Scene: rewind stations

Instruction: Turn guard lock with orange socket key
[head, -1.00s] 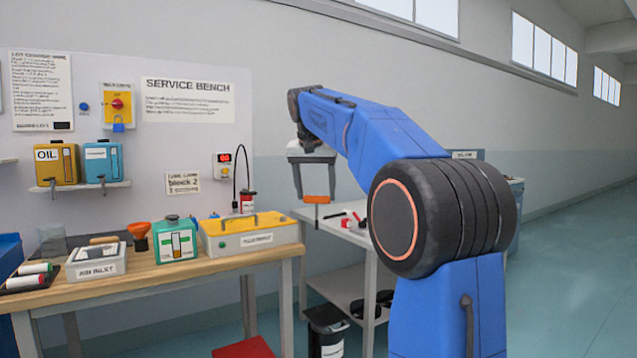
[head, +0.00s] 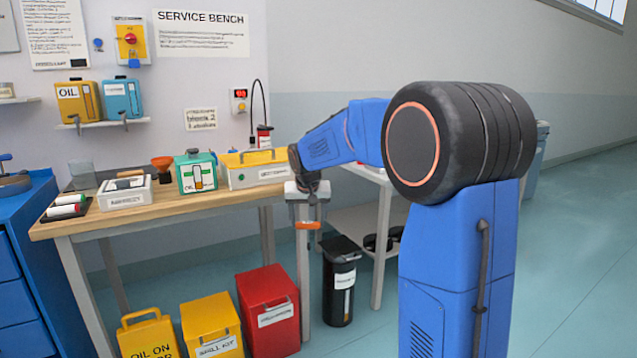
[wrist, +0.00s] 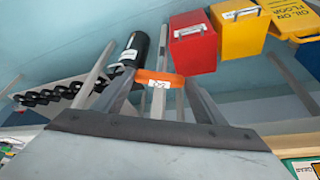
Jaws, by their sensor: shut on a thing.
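My gripper (head: 308,220) is shut on the orange socket key (head: 306,226), in front of the right end of the service bench. In the wrist view the key's orange handle (wrist: 152,76) lies across between the two fingertips (wrist: 160,84), with a small white label on it. In the head view the key's shaft is too small to make out clearly. I cannot pick out a guard lock for certain in either view.
The wooden service bench (head: 150,213) holds a yellow case (head: 240,177) and a green container (head: 196,175). Below stand a red bin (head: 268,310), a yellow spill kit box (head: 210,330) and a black canister (head: 339,290). Open floor (head: 570,260) lies at the right.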

